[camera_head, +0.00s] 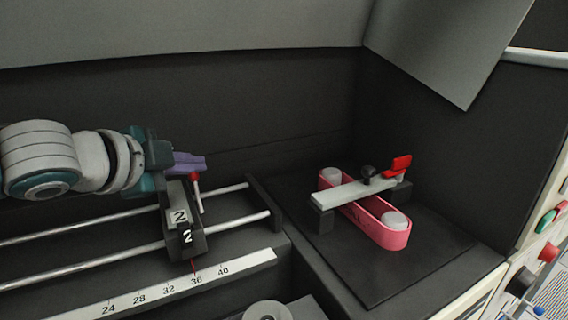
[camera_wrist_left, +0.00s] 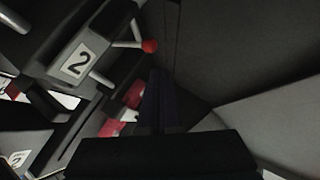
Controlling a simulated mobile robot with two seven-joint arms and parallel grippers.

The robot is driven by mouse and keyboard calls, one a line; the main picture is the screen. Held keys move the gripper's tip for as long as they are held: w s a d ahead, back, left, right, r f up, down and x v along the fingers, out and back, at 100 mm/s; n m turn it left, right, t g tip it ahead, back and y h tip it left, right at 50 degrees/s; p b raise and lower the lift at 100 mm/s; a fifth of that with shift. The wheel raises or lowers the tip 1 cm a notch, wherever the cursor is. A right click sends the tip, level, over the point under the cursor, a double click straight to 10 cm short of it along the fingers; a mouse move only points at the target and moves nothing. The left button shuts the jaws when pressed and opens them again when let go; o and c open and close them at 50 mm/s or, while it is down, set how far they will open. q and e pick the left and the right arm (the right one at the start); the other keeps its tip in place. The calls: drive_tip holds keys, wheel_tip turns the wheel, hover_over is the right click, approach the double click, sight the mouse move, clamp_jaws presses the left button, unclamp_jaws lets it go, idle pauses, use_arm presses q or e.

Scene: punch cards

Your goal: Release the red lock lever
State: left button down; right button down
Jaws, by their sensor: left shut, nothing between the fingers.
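A black carriage (camera_head: 184,236) marked 2 sits on two metal rods. A thin lever (camera_head: 197,192) with a red tip stands on it; the red knob (camera_wrist_left: 150,46) also shows in the left wrist view, near the carriage label (camera_wrist_left: 78,62). A separate red lever (camera_head: 398,165) sits at the end of a light bar (camera_head: 350,193) over a pink belt at the right. My left gripper (camera_head: 195,163), with purple fingers, is shut and empty just behind and above the carriage. Its fingers (camera_wrist_left: 155,100) show dark in the wrist view; touch with the lever cannot be told. My right gripper is out of view.
The rods (camera_head: 75,233) run left to right. A numbered scale (camera_head: 160,289) lies along the front. The pink belt (camera_head: 384,232) wraps two pale rollers on a dark plate (camera_head: 440,265). Dark walls close in behind and at the right.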

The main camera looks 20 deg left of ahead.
use_arm(q)
drive_tip(key=shift+r+p, duration=0.5)
drive_tip(key=shift+r, duration=0.1)
drive_tip(key=v, duration=0.7)
drive_tip(key=shift+s, duration=0.2)
drive_tip(key=shift+r, duration=0.1)
idle(0.3)
